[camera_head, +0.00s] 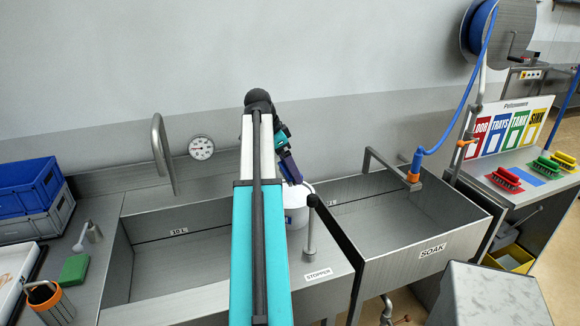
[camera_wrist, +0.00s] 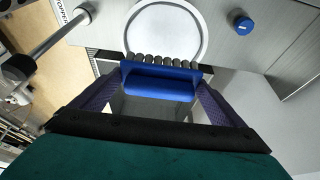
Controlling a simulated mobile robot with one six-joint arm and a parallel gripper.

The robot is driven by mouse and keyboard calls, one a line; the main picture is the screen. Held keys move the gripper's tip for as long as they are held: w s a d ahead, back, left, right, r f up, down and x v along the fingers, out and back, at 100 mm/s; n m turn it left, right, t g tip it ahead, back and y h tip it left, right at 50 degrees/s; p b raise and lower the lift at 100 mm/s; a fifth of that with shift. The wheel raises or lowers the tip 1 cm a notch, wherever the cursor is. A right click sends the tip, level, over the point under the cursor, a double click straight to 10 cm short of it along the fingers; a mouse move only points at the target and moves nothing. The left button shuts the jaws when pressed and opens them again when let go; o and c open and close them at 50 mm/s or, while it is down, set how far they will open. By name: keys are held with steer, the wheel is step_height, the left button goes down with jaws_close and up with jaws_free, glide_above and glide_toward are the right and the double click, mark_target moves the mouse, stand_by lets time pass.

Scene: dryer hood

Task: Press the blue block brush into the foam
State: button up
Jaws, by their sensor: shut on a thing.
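The blue block brush (camera_wrist: 160,82) is held between the two purple fingers of my gripper (camera_wrist: 158,90), with a row of grey bristles along its far side. A round white vessel (camera_wrist: 203,40) with a pale, smooth surface inside, which looks like the foam (camera_wrist: 163,30), lies just beyond the bristles. The bristles overlap the vessel's near edge in the wrist view; I cannot tell whether they touch. In the head view my gripper (camera_head: 290,170) is above the white vessel (camera_head: 296,212), partly behind my arm. The brush is hard to make out there.
The stopper post (camera_head: 310,235) stands close to the vessel. The soak sink (camera_head: 400,235) is to the right, with a blue hose and tap (camera_head: 414,170). A red brush (camera_head: 506,178) and green brush (camera_head: 546,167) sit on the right shelf.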

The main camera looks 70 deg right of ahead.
steer(key=shift+f, duration=0.15)
steer(key=shift+f+b, duration=1.7)
steer(key=shift+f, duration=1.1)
steer(key=shift+f, duration=0.15)
steer(key=shift+a+f, duration=0.1)
steer(key=shift+f, duration=0.4)
stand_by(1.1)
steer(key=shift+r, duration=0.15)
steer(key=shift+r+p, duration=2)
steer(key=shift+r, duration=1.45)
